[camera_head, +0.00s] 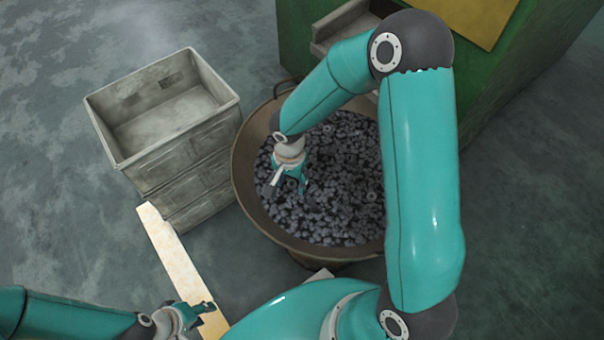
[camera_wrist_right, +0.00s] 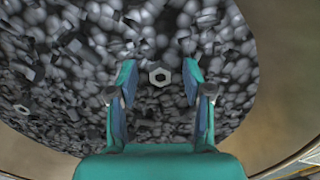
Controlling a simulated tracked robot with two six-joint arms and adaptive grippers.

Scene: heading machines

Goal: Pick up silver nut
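A silver hexagonal nut (camera_wrist_right: 160,77) with a dark hole lies on top of a heap of dark grey nuts (camera_head: 335,190) in a round brown basin (camera_head: 243,180). My right gripper (camera_head: 287,188) reaches down into the basin over the heap. In the right wrist view my right gripper (camera_wrist_right: 158,82) is open, and the silver nut shows between its two fingertips, with nothing held. In the head view I cannot pick out that nut near the gripper. My left gripper (camera_head: 205,310) is low at the left, away from the basin; its opening is unclear.
A stack of grey crates (camera_head: 165,150), the top one empty, stands left of the basin. A pale plank (camera_head: 175,260) lies below the crates. A green machine (camera_head: 300,35) stands behind the basin. My right arm hides the basin's right side. The floor at left is clear.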

